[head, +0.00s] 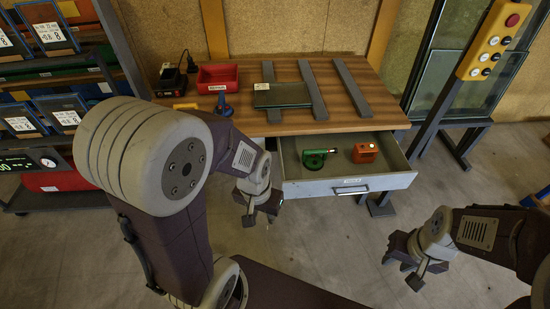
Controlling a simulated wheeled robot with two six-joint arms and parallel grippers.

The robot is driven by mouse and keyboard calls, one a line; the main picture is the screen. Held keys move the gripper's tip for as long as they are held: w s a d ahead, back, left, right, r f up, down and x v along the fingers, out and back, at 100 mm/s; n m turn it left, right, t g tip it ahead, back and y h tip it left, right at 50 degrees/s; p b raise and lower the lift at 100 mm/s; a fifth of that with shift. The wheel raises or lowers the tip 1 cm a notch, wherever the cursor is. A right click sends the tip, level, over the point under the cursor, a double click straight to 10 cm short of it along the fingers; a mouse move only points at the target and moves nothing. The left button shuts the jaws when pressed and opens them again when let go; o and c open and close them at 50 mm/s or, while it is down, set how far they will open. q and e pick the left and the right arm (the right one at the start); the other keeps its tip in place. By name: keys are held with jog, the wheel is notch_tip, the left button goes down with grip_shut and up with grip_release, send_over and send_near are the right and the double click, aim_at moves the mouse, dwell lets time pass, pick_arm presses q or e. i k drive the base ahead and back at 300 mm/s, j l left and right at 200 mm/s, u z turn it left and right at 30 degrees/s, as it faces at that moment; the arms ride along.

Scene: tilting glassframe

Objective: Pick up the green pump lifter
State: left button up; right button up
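The green pump lifter (315,158) lies in the open drawer (345,186) under the wooden workbench, in the left part of the drawer. It has a round green body with a green handle reaching to the right. My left gripper (259,215) hangs in front of the drawer's left corner, apart from the lifter, with nothing seen in it. My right gripper (402,274) is low at the right, well away from the drawer, also with nothing seen in it. Both grippers look spread open.
An orange-red device (364,153) lies right of the lifter in the drawer. The wooden bench top (340,115) above holds a red bin (217,77), a blue-based tool (222,107), glass panes (282,95) and grey bars. A yellow button panel (494,42) stands right. Floor before the drawer is clear.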

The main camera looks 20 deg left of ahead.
aim_at(314, 157)
jog(key=u, duration=0.35)
jog(key=i+j, duration=0.35)
jog(key=i, duration=0.25)
jog(key=i+j+z, duration=0.1)
jog(key=i+j, duration=0.3)
jog(key=i, duration=0.15)
